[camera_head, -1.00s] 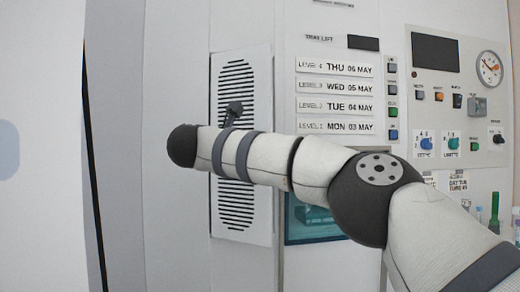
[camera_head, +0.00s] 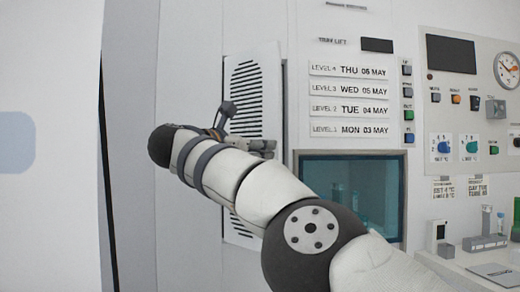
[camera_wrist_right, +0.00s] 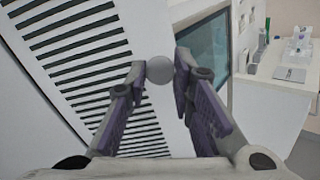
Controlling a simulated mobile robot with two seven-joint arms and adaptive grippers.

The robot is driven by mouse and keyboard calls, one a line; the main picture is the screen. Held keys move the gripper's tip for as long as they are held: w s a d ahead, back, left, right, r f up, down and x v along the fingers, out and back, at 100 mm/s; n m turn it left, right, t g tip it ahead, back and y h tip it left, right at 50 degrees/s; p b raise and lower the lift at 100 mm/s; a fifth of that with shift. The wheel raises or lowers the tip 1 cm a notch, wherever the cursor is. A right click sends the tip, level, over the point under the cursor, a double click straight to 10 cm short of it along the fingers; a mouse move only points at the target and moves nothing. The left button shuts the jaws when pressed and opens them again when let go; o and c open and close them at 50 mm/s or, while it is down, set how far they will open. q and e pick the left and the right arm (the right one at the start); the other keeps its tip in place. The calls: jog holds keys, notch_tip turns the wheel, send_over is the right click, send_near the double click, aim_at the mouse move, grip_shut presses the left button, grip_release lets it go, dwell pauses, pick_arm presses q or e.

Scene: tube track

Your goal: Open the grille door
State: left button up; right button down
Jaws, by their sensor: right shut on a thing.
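The grille door (camera_head: 272,75) is a tall white panel with dark horizontal slots, left of the level labels in the head view. It stands slightly ajar, its right edge out from the frame. My right gripper (camera_head: 262,148) is at the door's right side, partly hidden behind my own forearm. In the right wrist view my right gripper (camera_wrist_right: 160,66) is shut on a round grey knob (camera_wrist_right: 160,71) in front of the slotted door (camera_wrist_right: 72,42). The lower door is mostly covered by my arm. My left gripper is not in view.
Right of the door are a teal window (camera_head: 350,185), day labels (camera_head: 363,90) and a control panel (camera_head: 462,105) with buttons and a dial. A bench (camera_head: 460,262) with a tube rack (camera_head: 485,242) stands at lower right. A white panel (camera_head: 45,70) fills the far left.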

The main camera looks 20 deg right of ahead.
jog(key=c, duration=1.7)
grip_release()
jog(key=shift+a, duration=0.1)
jog(key=shift+o, duration=0.2)
jog(key=v, duration=0.7)
jog(key=shift+a, duration=0.2)
